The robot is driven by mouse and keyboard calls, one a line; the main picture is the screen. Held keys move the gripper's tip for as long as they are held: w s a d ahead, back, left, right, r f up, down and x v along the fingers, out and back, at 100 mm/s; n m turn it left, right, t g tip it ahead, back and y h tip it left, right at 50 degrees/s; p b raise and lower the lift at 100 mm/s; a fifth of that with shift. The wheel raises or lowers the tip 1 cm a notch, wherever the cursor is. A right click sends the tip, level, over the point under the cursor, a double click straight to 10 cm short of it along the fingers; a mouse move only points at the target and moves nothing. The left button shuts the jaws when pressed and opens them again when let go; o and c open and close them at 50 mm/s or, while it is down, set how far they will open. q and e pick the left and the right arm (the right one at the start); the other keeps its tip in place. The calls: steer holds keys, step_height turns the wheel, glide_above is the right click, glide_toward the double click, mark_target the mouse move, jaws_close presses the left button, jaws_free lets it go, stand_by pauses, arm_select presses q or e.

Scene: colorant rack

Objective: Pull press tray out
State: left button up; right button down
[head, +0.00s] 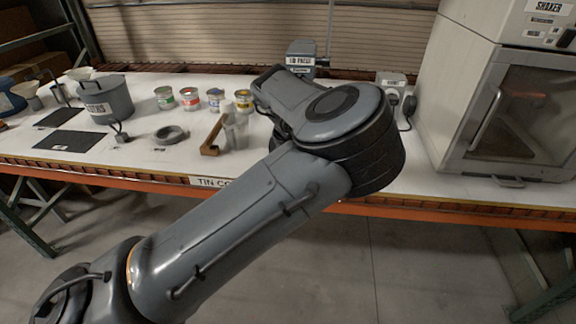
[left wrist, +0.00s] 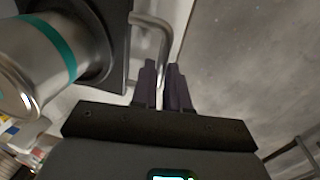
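The tin press (head: 300,50), a grey box with a label, stands at the back of the bench in the head view, its lower part hidden behind my left arm. My left gripper is hidden behind my arm there. In the left wrist view, my left gripper's dark fingers (left wrist: 164,82) are close together on either side of a bent metal handle (left wrist: 150,20), and look shut on it. The handle is beside a dark tray-like part (left wrist: 112,82). A silver tin with a teal band (left wrist: 45,50) is over that dark part. My right gripper is in neither view.
Several small tins (head: 190,98), a grey bucket (head: 106,98), a grey ring (head: 171,134) and a brown angled piece (head: 213,136) stand on the white bench left of my arm. The large shaker cabinet (head: 510,110) stands at the right.

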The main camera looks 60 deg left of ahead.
arm_select(q)
steer(key=o, duration=0.4)
steer(key=r+p, duration=0.1)
steer(key=r, duration=0.2)
steer(key=d+r, duration=0.1)
steer(key=r, duration=0.3)
steer(key=s+r+p, duration=0.1)
steer(key=r, duration=0.2)
steer(key=shift+d+r+p, duration=0.3)
